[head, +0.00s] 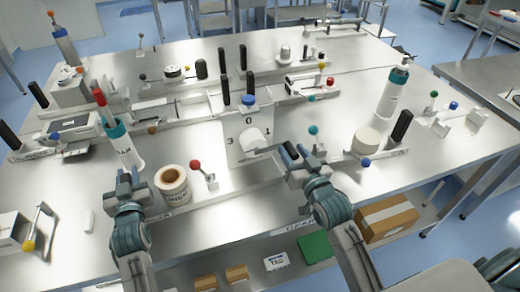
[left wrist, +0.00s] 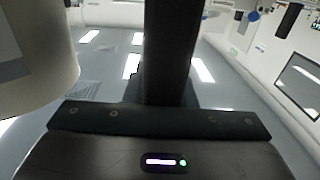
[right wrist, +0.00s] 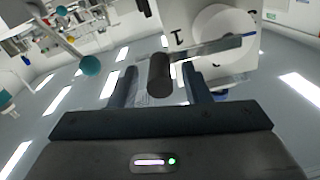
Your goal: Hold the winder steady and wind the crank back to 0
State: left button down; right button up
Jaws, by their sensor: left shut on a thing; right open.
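The winder's panel (head: 236,155) carries the numbers 0, 1 and 3 and a white hub (head: 251,141). The crank arm (head: 268,153) points right, below the 1. In the right wrist view the dark crank handle (right wrist: 159,76) sits between the fingers of my right gripper (right wrist: 158,88), with gaps beside it. The right gripper (head: 292,156) is open. I cannot tell what the bar belongs to.
A red-knobbed lever (head: 197,167) stands between the roll and the winder. A red-tipped bottle (head: 125,147) is behind my left gripper. A teal ball lever (head: 313,131) and a white cylinder (head: 366,142) are near my right gripper. The front middle table strip is clear.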

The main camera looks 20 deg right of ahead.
jog(key=shift+w, duration=0.35)
jog(key=shift+f, duration=0.1)
grip_shut()
